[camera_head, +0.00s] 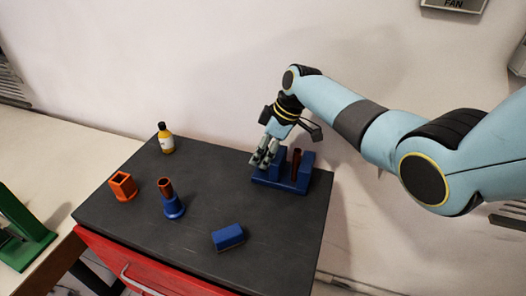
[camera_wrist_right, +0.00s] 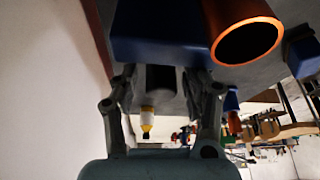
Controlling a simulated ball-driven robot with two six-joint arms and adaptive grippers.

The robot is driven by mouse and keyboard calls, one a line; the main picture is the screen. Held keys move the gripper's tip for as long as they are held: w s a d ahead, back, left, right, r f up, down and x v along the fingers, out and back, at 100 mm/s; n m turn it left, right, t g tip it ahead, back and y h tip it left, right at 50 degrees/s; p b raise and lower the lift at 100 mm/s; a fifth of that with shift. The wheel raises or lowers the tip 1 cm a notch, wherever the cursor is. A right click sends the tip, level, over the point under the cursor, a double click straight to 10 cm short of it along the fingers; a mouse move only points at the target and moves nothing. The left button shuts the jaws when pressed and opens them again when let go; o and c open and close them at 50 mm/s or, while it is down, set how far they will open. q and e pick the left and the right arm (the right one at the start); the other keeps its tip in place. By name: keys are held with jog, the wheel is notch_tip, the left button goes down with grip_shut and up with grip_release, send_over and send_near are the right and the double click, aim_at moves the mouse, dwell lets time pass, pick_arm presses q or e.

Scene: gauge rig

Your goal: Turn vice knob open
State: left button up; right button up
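The blue vice (camera_head: 271,181) stands at the back right of the dark tabletop, with a dark red-brown tube (camera_head: 296,165) upright between its jaws. My right gripper (camera_head: 264,158) is at the left side of the vice, pointing down. In the right wrist view the blue vice body (camera_wrist_right: 160,35) and the orange-brown tube (camera_wrist_right: 247,42) fill the top. A grey cylindrical knob (camera_wrist_right: 161,80) lies between the two fingers of my right gripper (camera_wrist_right: 161,85). The fingers look open, with a gap on each side of the knob. My left gripper is out of view.
A yellow bottle (camera_head: 166,143) stands at the back left. An orange square holder (camera_head: 122,186), a blue stand (camera_head: 173,207) with a brown tube (camera_head: 165,187) and a blue block (camera_head: 228,237) are nearer the front. A wall is close behind the vice.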

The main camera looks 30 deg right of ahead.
jog(key=shift+s, duration=0.1)
jog(key=shift+v, duration=4)
